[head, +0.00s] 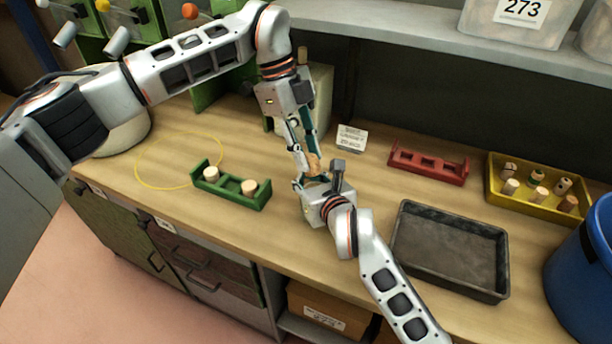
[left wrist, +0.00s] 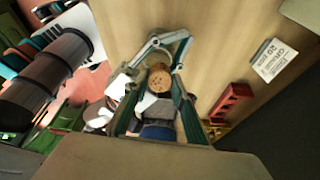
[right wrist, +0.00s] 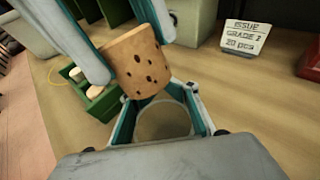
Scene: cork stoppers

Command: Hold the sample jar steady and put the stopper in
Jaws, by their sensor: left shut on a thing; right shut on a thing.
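The cork stopper (head: 314,163), brown with dark specks, is between the fingers of my left gripper (head: 306,160), which is shut on it from above. It also shows in the left wrist view (left wrist: 158,80) and, slightly tilted, in the right wrist view (right wrist: 140,61). The clear sample jar (right wrist: 164,122) is gripped between the fingers of my right gripper (right wrist: 162,108), its round mouth showing. The stopper is over the far-left side of the mouth in that view; I cannot tell whether it touches the rim. In the head view the grippers mostly hide the jar.
A red rack (head: 428,167), a yellow tray (head: 495,188) of several stoppers, a dark tray (head: 405,262) and a blue bin (head: 585,275) are to the right. A card (head: 351,138) stands behind.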

